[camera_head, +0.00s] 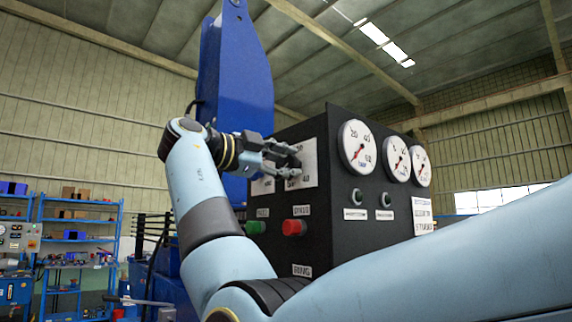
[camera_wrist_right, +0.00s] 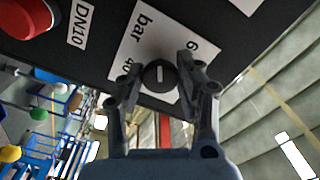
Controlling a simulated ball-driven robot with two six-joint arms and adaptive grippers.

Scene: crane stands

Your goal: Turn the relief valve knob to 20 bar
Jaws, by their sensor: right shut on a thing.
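The black console (camera_head: 330,240) stands in front of me with a white scale plate (camera_head: 309,155) marked in bar. The relief valve knob (camera_wrist_right: 160,76) is dark and round with a short white line on its face. It sits on the plate (camera_wrist_right: 130,43), between the printed 40 and 60 in the wrist view. My right gripper (camera_head: 296,160) is at the plate; in the wrist view its fingers (camera_wrist_right: 160,80) are shut on the knob from both sides. In the head view the gripper largely hides the knob. I cannot read the setting. My left gripper is not in view.
A red button (camera_head: 294,227) and a green button (camera_head: 255,227) sit below the plate. Several round gauges, one large (camera_head: 357,147), are to the right, above two small knobs. A blue crane column (camera_head: 235,75) rises behind. Blue shelves (camera_head: 75,230) stand far left.

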